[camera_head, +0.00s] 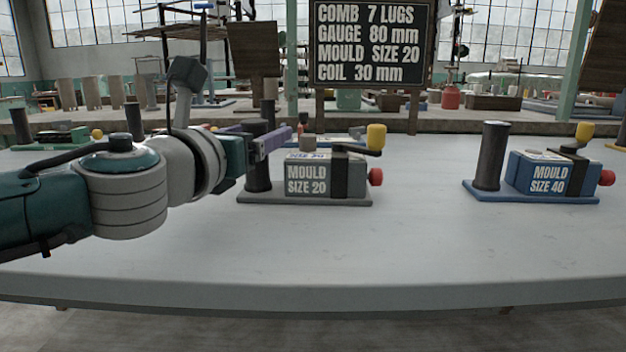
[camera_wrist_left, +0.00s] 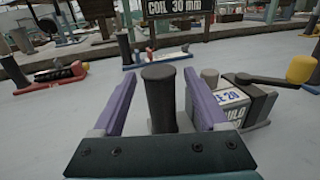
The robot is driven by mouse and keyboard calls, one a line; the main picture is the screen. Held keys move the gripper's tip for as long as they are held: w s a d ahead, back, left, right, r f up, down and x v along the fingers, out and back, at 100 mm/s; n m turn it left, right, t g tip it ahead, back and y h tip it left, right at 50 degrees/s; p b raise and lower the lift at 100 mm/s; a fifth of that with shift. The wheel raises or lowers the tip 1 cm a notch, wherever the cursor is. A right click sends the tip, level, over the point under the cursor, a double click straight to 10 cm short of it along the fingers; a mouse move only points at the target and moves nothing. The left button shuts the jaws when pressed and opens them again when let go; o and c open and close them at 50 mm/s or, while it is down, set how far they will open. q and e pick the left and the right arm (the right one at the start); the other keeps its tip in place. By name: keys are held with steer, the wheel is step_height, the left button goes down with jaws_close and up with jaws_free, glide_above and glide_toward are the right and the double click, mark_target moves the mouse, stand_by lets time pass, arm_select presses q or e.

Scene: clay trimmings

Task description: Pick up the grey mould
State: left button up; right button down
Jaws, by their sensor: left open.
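The grey mould (camera_head: 328,181), labelled "MOULD SIZE 20", stands on its dark grey base on the table in the middle of the head view. It has a dark upright post on its left, a yellow-knobbed crank on top and a red knob at its right end. My left gripper (camera_head: 277,132) is open at the post, its purple fingers level with the post's upper part. In the left wrist view, the post (camera_wrist_left: 161,100) stands between the two spread fingers, with gaps on both sides. The mould's labelled block (camera_wrist_left: 246,105) is right of the right finger and partly hidden by it.
A blue mould (camera_head: 550,172), labelled "MOULD SIZE 40", stands to the right on the pale table (camera_head: 400,240). A green mould (camera_head: 60,140) is at the far left. A sign (camera_head: 370,42) stands behind. The table's front is clear.

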arm_select(q)
jaws_close()
stand_by(0.5)
stand_by(0.7)
steer(key=shift+r, duration=0.1)
